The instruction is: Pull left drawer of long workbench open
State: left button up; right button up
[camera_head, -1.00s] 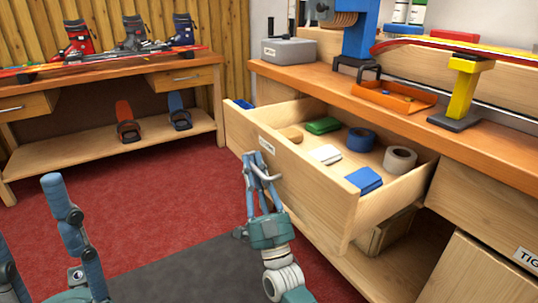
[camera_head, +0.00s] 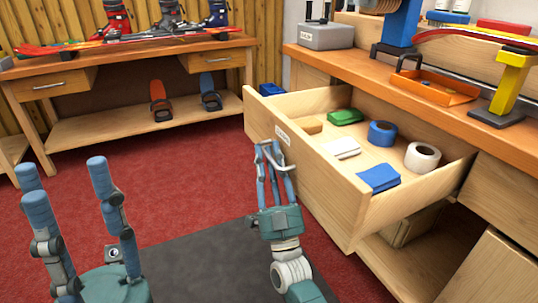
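The left drawer (camera_head: 325,197) of the long workbench (camera_head: 450,112) stands well open, with its wooden front towards me and its inside showing. Its metal bar handle (camera_head: 284,163) is on the front, under a small white label. My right gripper (camera_head: 274,160) is at this handle, its fingers close together around the bar; the fingertips partly hide the contact. My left gripper (camera_head: 68,180) is at the lower left, empty, with its fingers spread wide, away from the drawer.
The drawer holds a blue tape roll (camera_head: 382,134), a white tape roll (camera_head: 422,157), a green item (camera_head: 345,116) and other small items. An orange tray (camera_head: 437,86) is on the benchtop. Another bench (camera_head: 130,55) with ski boots stands behind. Red carpet is clear between.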

jog(key=shift+s, duration=0.1)
jog(key=v, duration=1.2)
